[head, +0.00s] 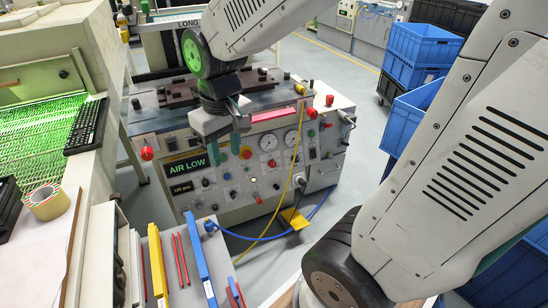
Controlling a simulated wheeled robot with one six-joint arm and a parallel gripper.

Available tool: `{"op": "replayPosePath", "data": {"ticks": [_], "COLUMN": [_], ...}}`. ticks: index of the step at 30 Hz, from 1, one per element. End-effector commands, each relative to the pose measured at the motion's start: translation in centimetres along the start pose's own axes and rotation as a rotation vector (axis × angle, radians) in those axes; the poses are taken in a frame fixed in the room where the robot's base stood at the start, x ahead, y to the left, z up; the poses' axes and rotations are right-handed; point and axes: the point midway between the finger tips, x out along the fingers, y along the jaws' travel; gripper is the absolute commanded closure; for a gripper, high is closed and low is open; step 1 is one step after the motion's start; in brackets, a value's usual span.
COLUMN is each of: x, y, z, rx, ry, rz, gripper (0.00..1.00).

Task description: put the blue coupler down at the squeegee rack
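The squeegee rack (153,232) stands at the lower left, holding yellow, red and blue upright squeegees. A blue hose (262,238) runs from the machine's right side across the floor to the rack. Its end, which looks like the blue coupler (209,226), is at the rack's right back edge, beside the tall blue squeegee. Whether it rests on the rack or hangs against it I cannot tell. My gripper (225,148) points down in front of the machine panel, above and apart from the coupler. Its two teal-padded fingers are apart, with nothing visible between them.
The machine (265,165) behind my gripper has gauges, knobs and a green "AIR LOW" display. A yellow hose (293,175) hangs down its front to the floor. A yellow pedal (294,218) lies on the floor. Blue crates (415,50) stand at the right. A tape roll (47,202) sits left.

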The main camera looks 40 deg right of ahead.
Motion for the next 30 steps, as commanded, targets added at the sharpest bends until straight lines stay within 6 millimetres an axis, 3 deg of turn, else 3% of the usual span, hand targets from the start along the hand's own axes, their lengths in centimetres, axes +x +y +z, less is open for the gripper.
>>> {"op": "replayPosePath", "data": {"ticks": [1,6,12,17,30], "x": [-1.6,-4.9,-6.4,-6.6,-6.6], "y": [0.0,-0.1,-0.2,-0.2,-0.2], "z": [1.9,7.8,12.5,13.8,13.8], "rx": [0.009,0.041,0.066,0.073,0.073], "ry": [0.017,0.033,0.042,0.042,0.042], "rz": [0.001,0.003,0.004,0.005,0.005], "gripper": [0.63,0.63,0.63,0.63,0.63]}}
